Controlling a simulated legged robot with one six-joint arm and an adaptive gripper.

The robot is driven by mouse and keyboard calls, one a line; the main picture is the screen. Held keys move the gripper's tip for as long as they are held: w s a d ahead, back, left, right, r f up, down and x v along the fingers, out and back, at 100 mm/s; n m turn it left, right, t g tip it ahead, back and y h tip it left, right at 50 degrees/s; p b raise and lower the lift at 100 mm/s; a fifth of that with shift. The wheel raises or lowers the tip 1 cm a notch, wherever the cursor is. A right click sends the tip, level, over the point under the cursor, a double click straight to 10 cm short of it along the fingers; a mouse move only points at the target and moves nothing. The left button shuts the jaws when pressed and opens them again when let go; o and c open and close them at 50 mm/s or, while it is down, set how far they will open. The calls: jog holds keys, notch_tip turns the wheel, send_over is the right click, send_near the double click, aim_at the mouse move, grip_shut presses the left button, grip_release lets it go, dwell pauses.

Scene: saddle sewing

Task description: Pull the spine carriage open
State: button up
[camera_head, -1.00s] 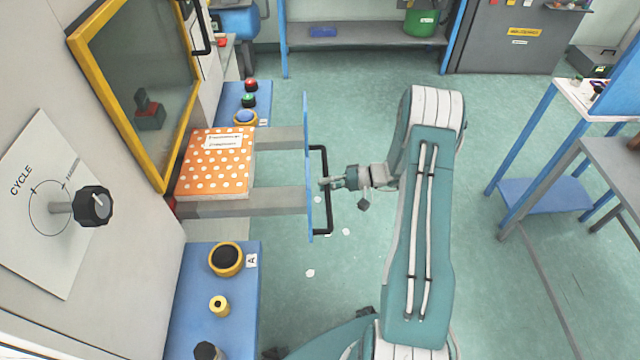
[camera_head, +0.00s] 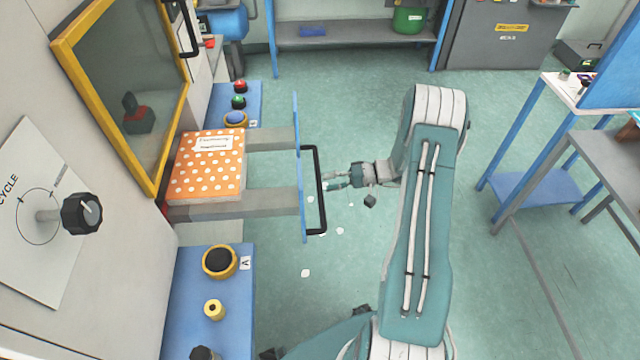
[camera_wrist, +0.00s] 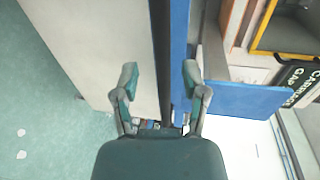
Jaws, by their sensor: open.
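The spine carriage stands out from the machine on two grey rails (camera_head: 275,203). Its blue front plate (camera_head: 298,130) carries a black upright handle (camera_head: 319,165). An orange, white-dotted book (camera_head: 205,180) lies on the carriage, against the machine side. My gripper (camera_head: 330,183) is just right of the handle's middle, with its fingers pointing at it. In the wrist view my gripper (camera_wrist: 160,75) has its two fingers spread apart. The dark handle bar (camera_wrist: 160,50) runs between them in that picture, beside the blue plate (camera_wrist: 180,40). Nothing is held.
A yellow-framed window (camera_head: 65,60) and a black cycle knob (camera_head: 82,213) are on the machine at left. Blue button panels (camera_head: 185,290) flank the carriage. A blue-legged table (camera_head: 520,130) stands at right.

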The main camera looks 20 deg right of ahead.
jog(key=v, duration=0.8)
jog(key=shift+d, duration=0.3)
jog(key=shift+s, duration=0.1)
jog(key=s+a+r+n+g+h, duration=0.1)
jog(key=s+a+r+g+h, duration=0.2)
jog(key=a+r, duration=0.5)
jog(key=s+a+r+n+g+h, duration=0.2)
jog(key=a+r+g+h, duration=0.15)
jog(key=a+r, duration=0.45)
jog(key=s+a+r+t+h, duration=0.2)
jog(key=s+r+t+h, duration=0.1)
jog(key=s+r, duration=0.3)
jog(key=s+a+r+n+t+h, duration=0.1)
jog(key=s+a+r+t+h, duration=0.2)
jog(key=s, duration=0.6)
jog(key=shift+s+a+r+t+h, duration=0.4)
jog(key=shift+r+h, duration=0.75)
jog(key=shift+r, duration=0.45)
